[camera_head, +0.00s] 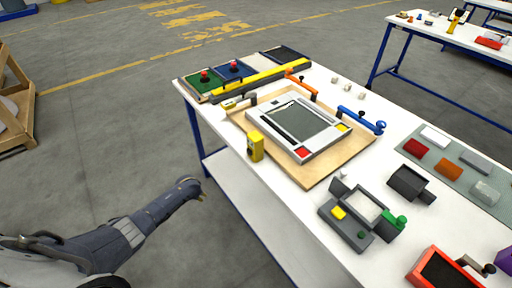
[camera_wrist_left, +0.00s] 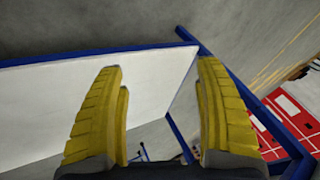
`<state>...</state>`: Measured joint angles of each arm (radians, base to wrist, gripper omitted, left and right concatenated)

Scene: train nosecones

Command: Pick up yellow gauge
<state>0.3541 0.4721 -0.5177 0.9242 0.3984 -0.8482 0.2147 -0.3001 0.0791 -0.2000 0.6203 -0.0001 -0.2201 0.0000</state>
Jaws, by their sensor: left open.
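The yellow gauge (camera_head: 255,146) stands upright near the front left edge of the white table (camera_head: 225,141), beside a wooden board. My left gripper (camera_head: 201,193) is to the left of the table and lower than its top, apart from the gauge. In the left wrist view the two yellow fingers of my left gripper (camera_wrist_left: 160,95) are spread with nothing between them. That view shows a white surface with a blue frame (camera_wrist_left: 100,92) beyond the fingers, and the gauge is not seen there. My right gripper is in neither view.
The wooden board (camera_head: 313,177) carries a grey and white panel (camera_head: 298,128). Orange (camera_head: 300,84) and blue (camera_head: 360,119) handled tools lie near it. A dark device with a green knob (camera_head: 362,212) sits to the right. The table's blue leg (camera_head: 195,132) and lower shelf (camera_head: 250,200) are close to my left arm.

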